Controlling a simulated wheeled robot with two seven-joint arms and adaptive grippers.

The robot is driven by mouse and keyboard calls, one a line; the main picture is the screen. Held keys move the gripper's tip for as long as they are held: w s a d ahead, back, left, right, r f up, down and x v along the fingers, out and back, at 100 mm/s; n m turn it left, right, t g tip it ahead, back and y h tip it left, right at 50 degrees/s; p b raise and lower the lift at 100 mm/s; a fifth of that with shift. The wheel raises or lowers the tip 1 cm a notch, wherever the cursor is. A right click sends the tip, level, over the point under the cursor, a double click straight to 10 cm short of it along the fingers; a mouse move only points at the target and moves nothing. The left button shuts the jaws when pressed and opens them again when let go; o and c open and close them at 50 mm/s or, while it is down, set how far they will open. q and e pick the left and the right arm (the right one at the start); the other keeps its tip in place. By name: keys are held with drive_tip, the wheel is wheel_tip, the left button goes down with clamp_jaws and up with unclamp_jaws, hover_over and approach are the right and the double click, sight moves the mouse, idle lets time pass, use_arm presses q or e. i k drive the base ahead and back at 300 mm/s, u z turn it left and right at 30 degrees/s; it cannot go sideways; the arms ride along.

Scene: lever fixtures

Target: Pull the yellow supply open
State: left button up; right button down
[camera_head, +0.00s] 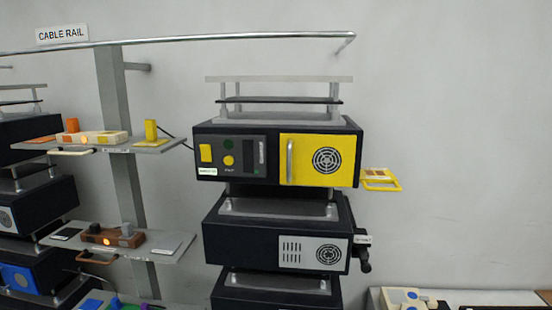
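The yellow supply is a yellow front panel (310,172) with a round dark vent and an upright silver handle (290,162) at its left edge. It sits flush in the right half of the upper dark box (265,127), with no gap visible around it. Left of it is a dark control panel (238,155) with a yellow switch, a yellow knob and a green round part. Neither of my grippers shows in this view, so nothing is seen touching the handle.
A yellow loop handle (382,184) sticks out at the box's right side. A lower dark box (240,240) has a grey vented panel. Shelves (100,145) with small blocks stand at left, under a metal rail (220,37). Pale objects (405,298) lie at bottom right.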

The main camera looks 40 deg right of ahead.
sight(306, 160)
drive_tip(key=z, duration=0.2)
drive_tip(key=k, duration=0.1)
drive_tip(key=z, duration=1.7)
